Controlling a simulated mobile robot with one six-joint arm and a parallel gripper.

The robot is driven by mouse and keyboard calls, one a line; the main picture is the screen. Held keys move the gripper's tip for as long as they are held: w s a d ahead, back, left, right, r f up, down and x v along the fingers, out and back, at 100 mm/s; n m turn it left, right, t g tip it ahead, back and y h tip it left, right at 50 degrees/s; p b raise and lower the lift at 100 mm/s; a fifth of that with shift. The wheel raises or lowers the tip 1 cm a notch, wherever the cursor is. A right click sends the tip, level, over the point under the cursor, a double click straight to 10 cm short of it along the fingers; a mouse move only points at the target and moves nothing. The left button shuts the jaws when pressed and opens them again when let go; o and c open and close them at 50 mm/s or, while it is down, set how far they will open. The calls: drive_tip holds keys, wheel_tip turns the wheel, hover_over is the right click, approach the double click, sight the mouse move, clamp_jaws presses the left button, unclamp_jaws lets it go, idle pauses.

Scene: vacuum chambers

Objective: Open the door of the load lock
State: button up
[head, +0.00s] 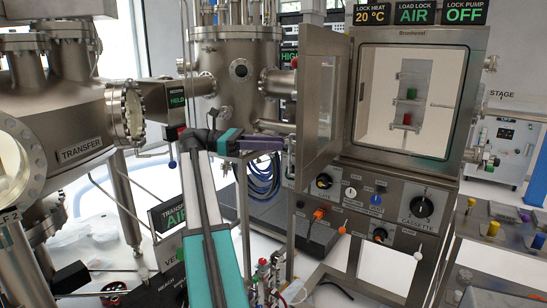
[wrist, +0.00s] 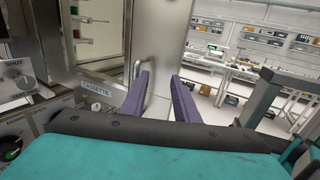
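The load lock (head: 420,40) is a metal box at the right of the head view. Its door (head: 311,105), a framed panel with a window, stands swung open on the left side. The chamber opening shows a rack with a green piece (head: 411,93) and a red piece (head: 407,119). In the wrist view the door panel (wrist: 170,40) stands ahead, with a bar handle (wrist: 151,52) near the left finger. My gripper (wrist: 160,75) has two purple fingers spread apart with nothing seen between them. In the head view my gripper (head: 262,143) is left of the door; contact cannot be told.
The transfer chamber (head: 75,110) stands at the left, and another steel vessel (head: 235,65) behind my arm. A control panel with knobs (head: 375,205) lies below the load lock. A side bench (head: 500,250) carries coloured pegs at the lower right.

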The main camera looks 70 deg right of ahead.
drive_tip(key=s+a+b, duration=0.3)
drive_tip(key=a+b, duration=0.3)
drive_tip(key=shift+r, duration=0.3)
idle(0.4)
